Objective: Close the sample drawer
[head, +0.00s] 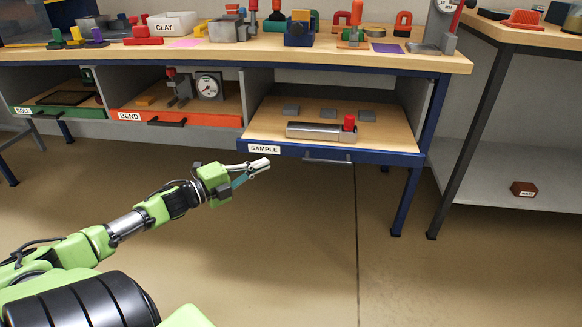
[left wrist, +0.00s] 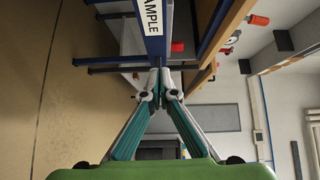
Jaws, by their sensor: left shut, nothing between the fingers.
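The sample drawer (head: 380,157) is pulled out from under the workbench; its blue front carries a SAMPLE label (head: 264,149) and a grey bar handle (head: 327,161). Inside lie a metal cylinder with a red end (head: 318,131) and several grey blocks. My left gripper (head: 264,164) is shut and empty, just in front of the drawer front's left end, below the label and left of the handle. In the left wrist view the fingertips (left wrist: 157,93) meet near the blue drawer front (left wrist: 155,48); I cannot tell if they touch it. My right gripper is not in view.
To the left are the orange BEND drawer (head: 215,119) and the green ROLL drawer (head: 70,112). The bench top (head: 230,51) holds several tools and a CLAY box (head: 172,23). A blue bench leg (head: 406,200) stands right of the drawer. The floor in front is clear.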

